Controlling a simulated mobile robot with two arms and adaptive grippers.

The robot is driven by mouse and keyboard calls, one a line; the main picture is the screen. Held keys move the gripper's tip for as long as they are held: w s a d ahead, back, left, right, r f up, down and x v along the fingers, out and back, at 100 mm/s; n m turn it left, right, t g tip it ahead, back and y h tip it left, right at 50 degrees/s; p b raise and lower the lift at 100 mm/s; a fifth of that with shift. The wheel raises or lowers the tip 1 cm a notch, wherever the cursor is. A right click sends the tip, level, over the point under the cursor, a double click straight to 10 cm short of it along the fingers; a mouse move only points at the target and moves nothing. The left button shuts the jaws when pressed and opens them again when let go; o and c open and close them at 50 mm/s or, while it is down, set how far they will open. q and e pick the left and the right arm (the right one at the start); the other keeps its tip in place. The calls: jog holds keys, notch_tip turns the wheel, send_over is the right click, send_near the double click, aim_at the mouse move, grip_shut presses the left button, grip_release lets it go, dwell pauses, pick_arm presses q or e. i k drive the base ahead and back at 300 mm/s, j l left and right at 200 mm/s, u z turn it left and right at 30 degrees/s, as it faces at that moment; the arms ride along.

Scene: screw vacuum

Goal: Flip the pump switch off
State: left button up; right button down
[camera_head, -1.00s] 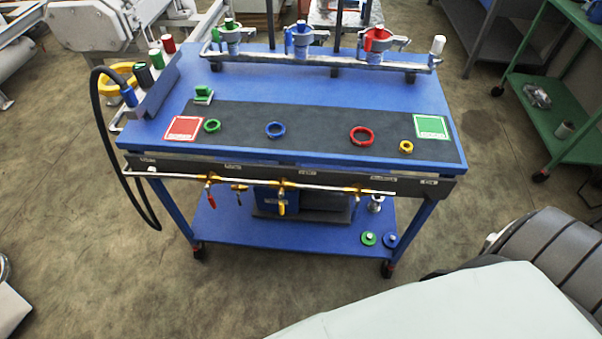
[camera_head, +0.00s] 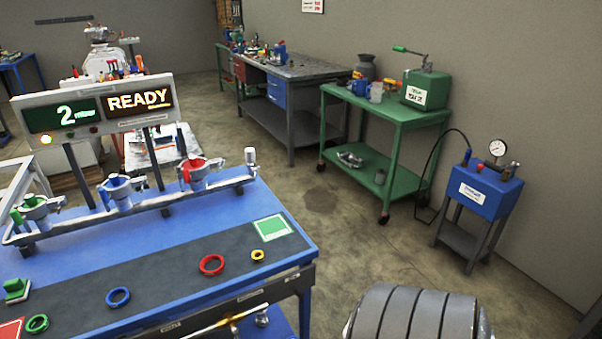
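No switch is clearly marked as the pump switch in view. A green machine (camera_head: 426,88) with a green-tipped lever (camera_head: 401,49) and a white label stands on the green cart. A blue box (camera_head: 483,190) with a round gauge (camera_head: 497,148), a small red part and a black hose stands on a stand at the right. I cannot read either label or tell a switch position. A display panel (camera_head: 93,106) above the blue table shows "2" and a lit "READY". Neither of my grippers is in view.
The blue table (camera_head: 226,200) fills the lower left, with red (camera_head: 211,265), blue (camera_head: 117,297), green and yellow rings on its dark mat. The green cart (camera_head: 405,116) and a grey workbench (camera_head: 303,70) stand behind. Open floor (camera_head: 335,235) lies between the table, cart and blue box.

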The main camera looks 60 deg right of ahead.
aim_at(296, 291)
jog(key=k+z, duration=0.1)
jog(key=z, duration=0.3)
jog(key=l+z, duration=0.15)
jog(key=z, duration=0.2)
jog(key=k+l+z, duration=0.1)
jog(key=z, duration=0.3)
jog(key=l+z, duration=0.1)
jog(key=z, duration=0.3)
